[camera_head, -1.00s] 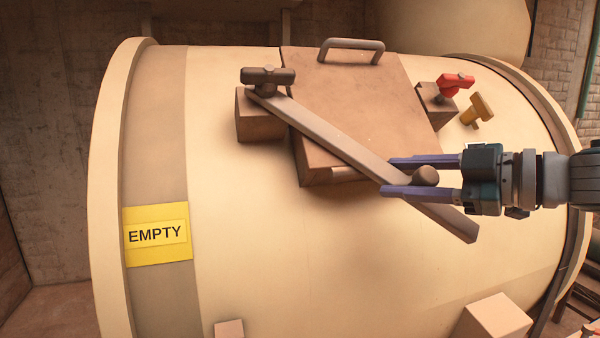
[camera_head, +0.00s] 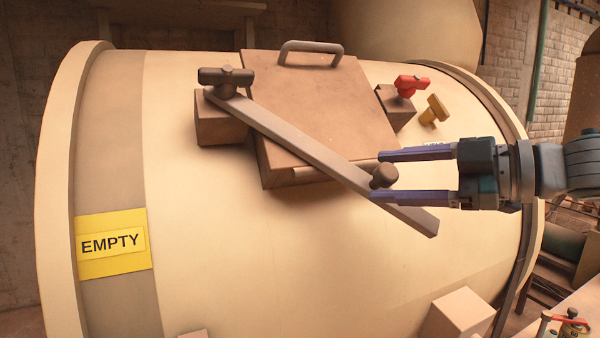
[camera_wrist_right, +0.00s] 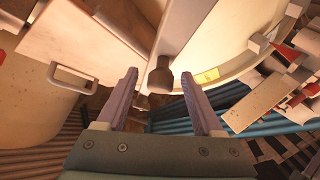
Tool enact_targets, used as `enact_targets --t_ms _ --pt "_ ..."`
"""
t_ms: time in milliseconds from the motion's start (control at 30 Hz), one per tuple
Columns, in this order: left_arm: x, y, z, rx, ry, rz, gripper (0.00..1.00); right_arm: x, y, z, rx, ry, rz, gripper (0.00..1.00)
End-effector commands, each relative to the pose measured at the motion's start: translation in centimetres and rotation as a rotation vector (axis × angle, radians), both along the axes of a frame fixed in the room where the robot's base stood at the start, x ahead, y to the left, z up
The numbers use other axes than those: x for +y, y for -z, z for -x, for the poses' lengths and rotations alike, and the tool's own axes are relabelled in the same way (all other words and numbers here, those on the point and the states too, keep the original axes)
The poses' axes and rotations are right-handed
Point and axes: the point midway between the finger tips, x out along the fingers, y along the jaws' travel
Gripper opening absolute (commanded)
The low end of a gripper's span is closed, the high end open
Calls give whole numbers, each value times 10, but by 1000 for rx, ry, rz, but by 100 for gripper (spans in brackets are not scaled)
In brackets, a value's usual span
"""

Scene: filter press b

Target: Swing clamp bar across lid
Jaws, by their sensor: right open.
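The lid (camera_head: 310,95) is a brown square plate with a handle on the curved cream drum. The clamp bar (camera_head: 310,150) is a long grey-brown bar. It runs from a dark T-handled pivot (camera_head: 226,80) left of the lid, diagonally across the lid's lower left part, and past its lower edge. A round knob (camera_head: 383,176) stands near its free end. My right gripper (camera_head: 375,176) is open, with the knob around its fingertips. In the wrist view, the knob (camera_wrist_right: 160,75) shows between the open fingertips (camera_wrist_right: 159,73), with the bar (camera_wrist_right: 190,25) beyond. My left gripper is not in view.
A red-handled clamp (camera_head: 410,86) on a block and a yellow knob (camera_head: 434,110) stand right of the lid. A yellow EMPTY sign (camera_head: 112,243) is on the drum's left. A cream block (camera_head: 458,314) sits low on the right.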

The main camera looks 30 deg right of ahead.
Motion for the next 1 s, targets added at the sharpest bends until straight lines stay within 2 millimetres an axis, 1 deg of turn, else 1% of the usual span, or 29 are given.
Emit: enact_targets --t_ms 67,133,367,433,600,800,1000 --pt "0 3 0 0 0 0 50 -2 1 7 5 -4 3 69" --pt "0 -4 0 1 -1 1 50 -4 -3 12 7 -5 0 69" --pt "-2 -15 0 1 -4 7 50 -12 -7 28 5 -5 2 69" --pt "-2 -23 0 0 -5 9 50 -15 -11 34 5 -4 -1 69" --pt "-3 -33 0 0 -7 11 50 -21 -12 45 2 -5 0 69" --pt "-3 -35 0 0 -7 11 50 -24 -12 49 -1 -5 2 69" --pt "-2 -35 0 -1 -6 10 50 -24 -11 49 -1 -5 2 69"
